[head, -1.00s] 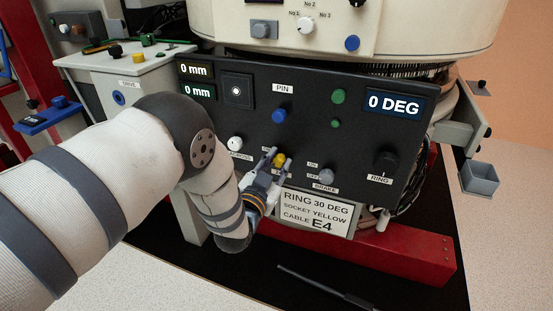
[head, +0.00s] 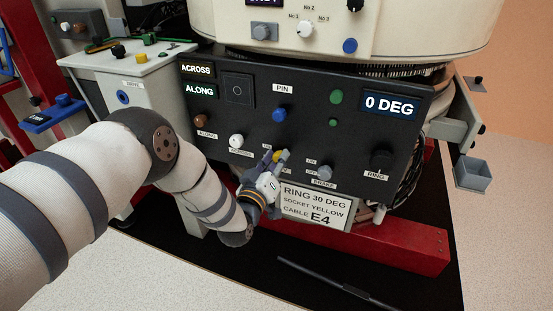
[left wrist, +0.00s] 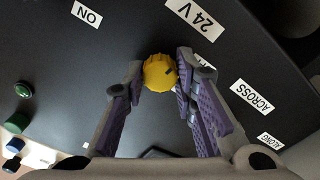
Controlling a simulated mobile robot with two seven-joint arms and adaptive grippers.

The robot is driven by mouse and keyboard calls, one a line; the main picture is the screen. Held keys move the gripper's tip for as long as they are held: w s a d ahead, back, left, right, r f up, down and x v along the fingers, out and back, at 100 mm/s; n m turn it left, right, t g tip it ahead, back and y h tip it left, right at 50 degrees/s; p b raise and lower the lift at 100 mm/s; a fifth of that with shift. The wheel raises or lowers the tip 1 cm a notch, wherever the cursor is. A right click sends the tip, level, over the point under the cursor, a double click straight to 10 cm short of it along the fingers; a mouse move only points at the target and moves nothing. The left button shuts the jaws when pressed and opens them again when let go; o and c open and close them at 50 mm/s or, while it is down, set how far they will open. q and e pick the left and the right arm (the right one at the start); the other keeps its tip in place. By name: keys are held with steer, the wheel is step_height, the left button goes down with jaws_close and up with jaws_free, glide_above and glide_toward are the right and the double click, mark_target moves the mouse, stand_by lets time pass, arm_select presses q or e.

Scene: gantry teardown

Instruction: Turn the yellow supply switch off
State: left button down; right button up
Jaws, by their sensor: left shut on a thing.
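The yellow supply switch (head: 277,156) is a small round knob low on the black control panel (head: 345,145). In the left wrist view the yellow knob (left wrist: 159,73) has a dark mark on its right side, and a "24 V" label is beside it. My left gripper (head: 279,160) is shut on the knob, with a purple-padded finger on each side; its fingers also show in the left wrist view (left wrist: 160,80). The gripper partly hides the knob and its labels in the head view. My right gripper is not in view.
Nearby on the panel are a white knob (head: 236,141), a brown knob (head: 201,121), a blue knob (head: 279,115) and a grey brake knob (head: 325,172). A sign (head: 315,207) hangs below. The square lamp (head: 238,90) is dark. The ring display (head: 391,105) reads 0 DEG.

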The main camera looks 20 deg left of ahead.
arm_select(q)
steer(key=shift+f+n, duration=0.15)
steer(key=shift+n, duration=0.75)
steer(key=c, duration=1.3)
jaws_free()
steer(key=s, duration=1.2)
steer(key=shift+a, duration=0.15)
